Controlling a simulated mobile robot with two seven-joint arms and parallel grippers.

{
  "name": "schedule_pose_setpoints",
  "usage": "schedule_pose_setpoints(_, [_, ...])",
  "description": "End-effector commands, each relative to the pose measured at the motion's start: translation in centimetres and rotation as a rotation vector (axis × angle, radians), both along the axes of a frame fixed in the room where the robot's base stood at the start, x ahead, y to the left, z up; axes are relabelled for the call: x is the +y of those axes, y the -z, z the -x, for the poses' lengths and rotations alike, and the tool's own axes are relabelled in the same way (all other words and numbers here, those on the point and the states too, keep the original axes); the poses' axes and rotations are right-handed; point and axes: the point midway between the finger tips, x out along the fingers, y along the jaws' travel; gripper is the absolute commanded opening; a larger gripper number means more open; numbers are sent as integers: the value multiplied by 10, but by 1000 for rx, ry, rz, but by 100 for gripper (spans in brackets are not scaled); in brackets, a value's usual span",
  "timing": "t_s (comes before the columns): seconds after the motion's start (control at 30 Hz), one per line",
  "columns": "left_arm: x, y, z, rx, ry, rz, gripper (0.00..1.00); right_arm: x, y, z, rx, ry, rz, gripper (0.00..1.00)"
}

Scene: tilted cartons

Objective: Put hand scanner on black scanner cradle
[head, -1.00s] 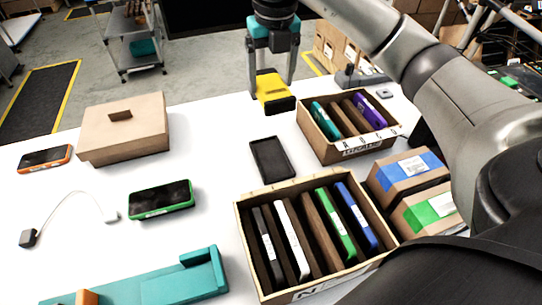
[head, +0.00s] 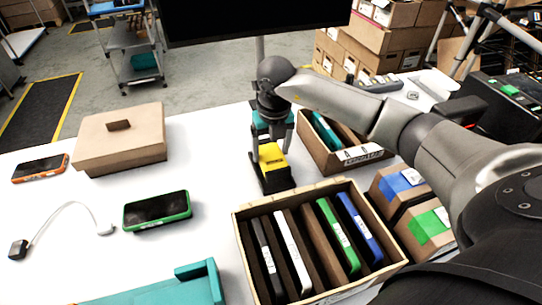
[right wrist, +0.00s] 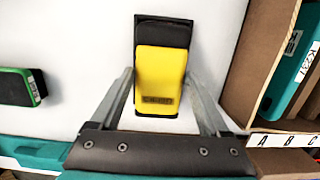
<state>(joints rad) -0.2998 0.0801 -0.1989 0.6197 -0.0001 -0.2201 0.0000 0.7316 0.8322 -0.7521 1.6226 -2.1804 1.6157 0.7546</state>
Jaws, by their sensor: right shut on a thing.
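The yellow hand scanner (head: 271,156) with a black end is between the fingers of my right gripper (head: 272,152), which is shut on it. It also shows in the right wrist view (right wrist: 162,82), lined up with the black scanner cradle (head: 258,181). The scanner covers most of the cradle, so only dark edges show around it. I cannot tell whether the scanner rests on the cradle or is just above it. My left gripper is not in view.
An open carton (head: 240,245) with several upright devices stands just in front of the cradle. Another carton (head: 362,157) is to its right. A green-edged phone (head: 157,210) and a lidded box (head: 120,140) lie left. White table is clear between them.

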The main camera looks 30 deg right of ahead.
Motion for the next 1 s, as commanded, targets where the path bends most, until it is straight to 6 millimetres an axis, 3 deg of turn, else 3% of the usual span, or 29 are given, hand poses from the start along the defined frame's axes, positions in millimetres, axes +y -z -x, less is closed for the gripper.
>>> schedule_pose_setpoints(0.13, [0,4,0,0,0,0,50,0,22,0,1,0,0,35])
schedule_pose_setpoints(0.5, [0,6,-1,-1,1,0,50,0,26,0,-2,0,0,35])
schedule_pose_setpoints(0.53, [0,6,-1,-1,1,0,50,0,27,0,0,0,0,81])
schedule_pose_setpoints(0.7, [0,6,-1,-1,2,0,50,0,26,0,0,0,1,100])
schedule_pose_setpoints(1.0, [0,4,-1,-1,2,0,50,0,23,0,0,0,1,100])
